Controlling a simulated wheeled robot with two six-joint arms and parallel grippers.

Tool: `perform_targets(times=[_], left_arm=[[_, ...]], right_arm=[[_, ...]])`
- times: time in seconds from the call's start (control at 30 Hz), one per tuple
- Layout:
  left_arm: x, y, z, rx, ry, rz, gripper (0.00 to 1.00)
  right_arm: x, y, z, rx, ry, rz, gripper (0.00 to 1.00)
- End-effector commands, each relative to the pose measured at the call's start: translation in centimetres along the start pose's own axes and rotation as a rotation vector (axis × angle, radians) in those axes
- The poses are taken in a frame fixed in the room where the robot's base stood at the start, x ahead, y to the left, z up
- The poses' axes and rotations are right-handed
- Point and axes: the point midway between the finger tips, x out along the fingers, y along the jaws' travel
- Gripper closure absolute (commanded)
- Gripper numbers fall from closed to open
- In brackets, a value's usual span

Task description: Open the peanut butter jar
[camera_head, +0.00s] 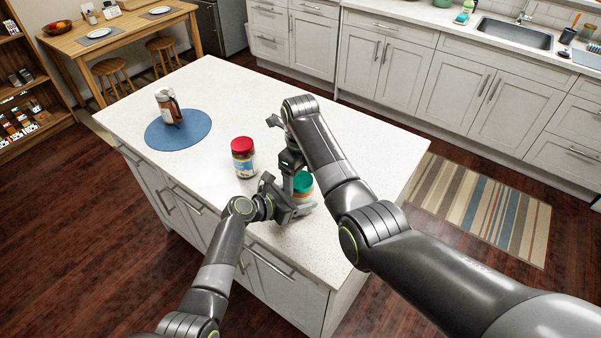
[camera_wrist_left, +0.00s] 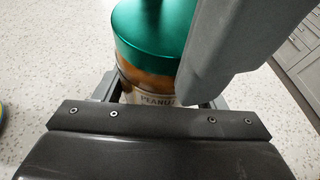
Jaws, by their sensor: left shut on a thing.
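The peanut butter jar (camera_head: 304,191) stands on the island near its front right, with a green lid (camera_wrist_left: 155,28) and "PEANU" readable on its label in the left wrist view. The lid is on the jar. My left gripper (camera_head: 294,203) has its fingers on both sides of the jar's body, below the lid, and is shut on it. My right gripper (camera_head: 289,170) points down beside the lid. A grey part of it covers the right side of lid and jar in the left wrist view. Its fingertips are mostly hidden, so I cannot tell its opening or whether it touches the lid.
A red-lidded jar (camera_head: 243,158) stands close to the left of my grippers. A round blue mat (camera_head: 155,138) with a brown-and-white container (camera_head: 167,106) lies farther left on the white island counter (camera_head: 235,100). The counter behind the jars is mostly clear.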

Motion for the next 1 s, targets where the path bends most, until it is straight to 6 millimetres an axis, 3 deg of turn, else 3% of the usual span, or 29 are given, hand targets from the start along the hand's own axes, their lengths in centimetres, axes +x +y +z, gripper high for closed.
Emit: perform_targets(times=[0.03, 0.3, 0.43, 0.57, 1.0], left_arm=[[-0.02, 0.02, -0.09, 0.000, 0.002, 0.000, 1.00], [-0.02, 0.01, -0.09, 0.000, 0.002, 0.000, 1.00], [-0.02, 0.01, -0.09, 0.000, 0.002, 0.000, 1.00], [-0.02, 0.01, -0.09, 0.000, 0.002, 0.000, 1.00], [-0.03, 0.01, -0.09, 0.000, 0.001, 0.000, 1.00]], right_arm=[[-0.01, 0.00, 0.01, 0.000, 0.000, 0.000, 0.30], [-0.04, -0.02, 0.00, 0.000, 0.000, -0.001, 0.64], [-0.05, -0.04, 0.00, -0.025, 0.000, -0.001, 0.64], [-0.08, -0.06, 0.01, -0.157, -0.001, -0.001, 0.64], [-0.18, -0.11, 0.01, -0.865, 0.000, -0.003, 0.64]])
